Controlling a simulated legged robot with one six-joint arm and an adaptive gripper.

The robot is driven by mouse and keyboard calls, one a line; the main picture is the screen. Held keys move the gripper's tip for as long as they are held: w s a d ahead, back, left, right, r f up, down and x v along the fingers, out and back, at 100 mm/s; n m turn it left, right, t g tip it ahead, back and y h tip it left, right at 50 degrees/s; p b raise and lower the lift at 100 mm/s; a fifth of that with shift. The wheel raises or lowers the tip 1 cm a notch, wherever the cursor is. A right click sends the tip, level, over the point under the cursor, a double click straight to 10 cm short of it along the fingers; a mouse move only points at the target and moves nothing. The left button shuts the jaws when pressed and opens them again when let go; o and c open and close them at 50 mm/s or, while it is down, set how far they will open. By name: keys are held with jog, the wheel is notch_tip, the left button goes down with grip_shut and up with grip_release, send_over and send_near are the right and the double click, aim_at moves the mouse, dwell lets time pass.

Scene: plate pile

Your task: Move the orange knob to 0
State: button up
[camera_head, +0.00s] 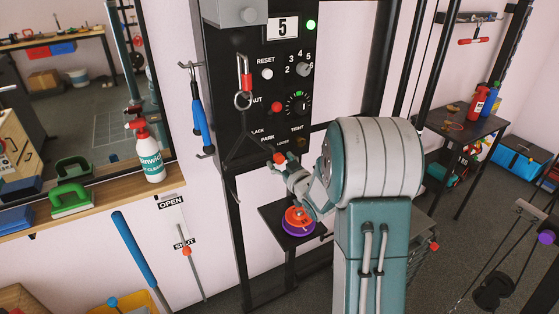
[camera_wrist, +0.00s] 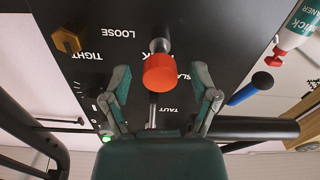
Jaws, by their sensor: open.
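A red-orange knob (camera_wrist: 158,72) on a short metal stem stands out from the black panel (camera_wrist: 125,15) in the wrist view. My gripper (camera_wrist: 164,88) is open, with one finger on each side of this knob and visible gaps between. In the head view my gripper (camera_head: 285,168) is low at the panel, with a red-orange knob (camera_head: 280,157) at its fingers. The panel lettering is upside down in the wrist view: LOOSE, TIGHT, SLACK, TAUT. I cannot make out a 0 mark. An orange-brown hexagonal piece (camera_wrist: 67,40) sits by TIGHT.
Orange and purple discs (camera_head: 298,222) sit below my gripper. A spray bottle (camera_head: 147,152) stands left.

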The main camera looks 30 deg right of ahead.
jog(key=s, duration=1.1)
jog(key=shift+s+d, duration=0.15)
jog(key=shift+d, duration=0.05)
jog(key=s+a+r+m+g+h, duration=0.2)
jog(key=s+a+r+g+h, duration=0.25)
jog(key=a+r+g, duration=0.2)
jog(key=s+a+g+y, duration=0.2)
jog(key=s+a, duration=0.3)
jog(key=s, duration=0.3)
jog(key=s+a+g+y, duration=0.2)
jog(key=s+a+g, duration=0.2)
jog(key=s, duration=0.5)
jog(key=shift+s+a+r, duration=0.3)
jog(key=shift+a, duration=0.7)
dwell(1.8)
